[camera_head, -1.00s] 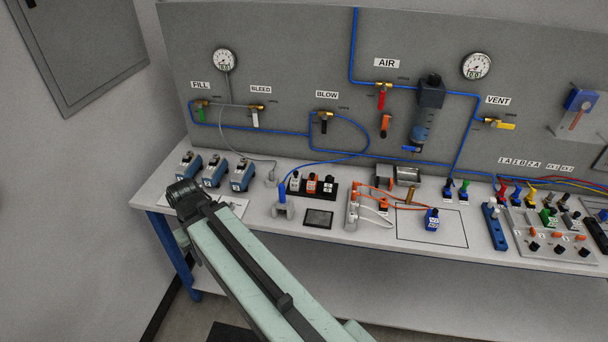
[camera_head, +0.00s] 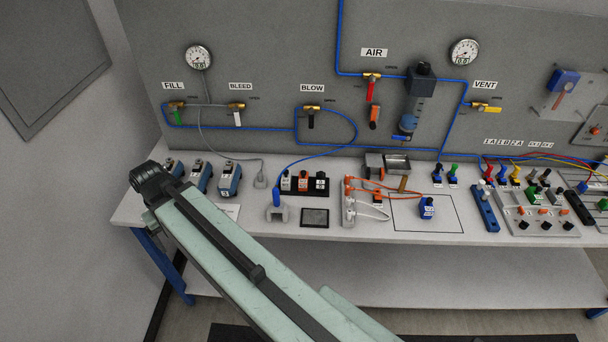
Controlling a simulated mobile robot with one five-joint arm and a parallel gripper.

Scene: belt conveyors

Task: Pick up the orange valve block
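An orange valve block (camera_head: 303,182) stands upright in a small black rack (camera_head: 291,193) on the bench. A white block (camera_head: 286,181) is on its left and a black block (camera_head: 320,182) on its right. Another block with orange on it (camera_head: 378,198) sits by the white manifold with orange tubes; I cannot tell its kind. My arm crosses the lower left of the view, its dark joint over the bench's left end. My gripper does not show, and the orange block in the rack has nothing around it.
A blue hose nozzle in a grey holder (camera_head: 277,213) and a dark flat plate (camera_head: 315,217) stand in front of the rack. Several blue-grey units (camera_head: 229,179) are at the left. A blue block (camera_head: 427,208) sits in an outlined area. The upright panel (camera_head: 255,70) closes the back.

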